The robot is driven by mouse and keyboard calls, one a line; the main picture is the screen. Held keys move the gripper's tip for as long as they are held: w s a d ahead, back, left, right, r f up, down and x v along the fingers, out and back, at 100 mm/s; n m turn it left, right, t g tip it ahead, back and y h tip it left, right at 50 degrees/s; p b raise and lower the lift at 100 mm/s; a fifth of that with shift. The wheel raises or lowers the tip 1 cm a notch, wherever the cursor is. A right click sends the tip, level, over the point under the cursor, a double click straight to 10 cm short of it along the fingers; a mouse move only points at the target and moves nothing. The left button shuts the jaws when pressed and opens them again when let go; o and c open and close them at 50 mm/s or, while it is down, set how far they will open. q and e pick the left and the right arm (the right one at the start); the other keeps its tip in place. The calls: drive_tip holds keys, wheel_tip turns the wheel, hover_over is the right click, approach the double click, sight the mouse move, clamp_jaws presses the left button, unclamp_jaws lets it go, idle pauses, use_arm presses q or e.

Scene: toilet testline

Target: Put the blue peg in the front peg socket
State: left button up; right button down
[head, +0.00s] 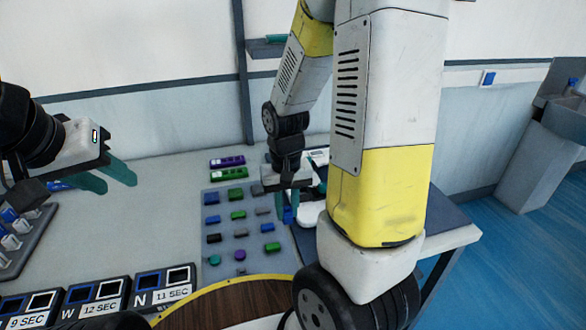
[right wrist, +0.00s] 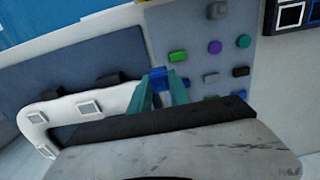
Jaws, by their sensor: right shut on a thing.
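My right gripper (head: 286,205) is over the right edge of the grey peg board (head: 212,258). It is shut on a small blue peg (right wrist: 158,80), which shows between its teal fingertips in the right wrist view. The peg's lower end (head: 288,215) also shows in the head view. My left gripper (head: 119,185) is open and empty above the table at the left, its two teal fingers apart. I cannot tell which feature is the front peg socket; part of the area right of the board is hidden by my right arm.
The board carries several green, blue, purple and grey pieces. Right of it lie a white curved part (right wrist: 38,118) with square fittings and a dark blue mat (right wrist: 85,72). Labelled timer boxes (head: 98,294) line the front left. A rack of pegs (head: 22,240) stands far left.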

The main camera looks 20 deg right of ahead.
drive_tip(key=w+d, duration=0.3)
drive_tip(key=w, duration=0.1)
drive_tip(key=w+d+f, duration=0.1)
drive_tip(key=w+d, duration=0.2)
drive_tip(key=w, duration=0.2)
drive_tip(key=w+d, duration=0.3)
drive_tip(key=w, duration=0.1)
drive_tip(key=shift+w+d+f, duration=0.2)
drive_tip(key=shift+w, duration=0.1)
wheel_tip(320, 180, down, 4)
drive_tip(key=shift+r, duration=0.25)
drive_tip(key=shift+s+f, duration=0.1)
drive_tip(key=shift+f, duration=0.15)
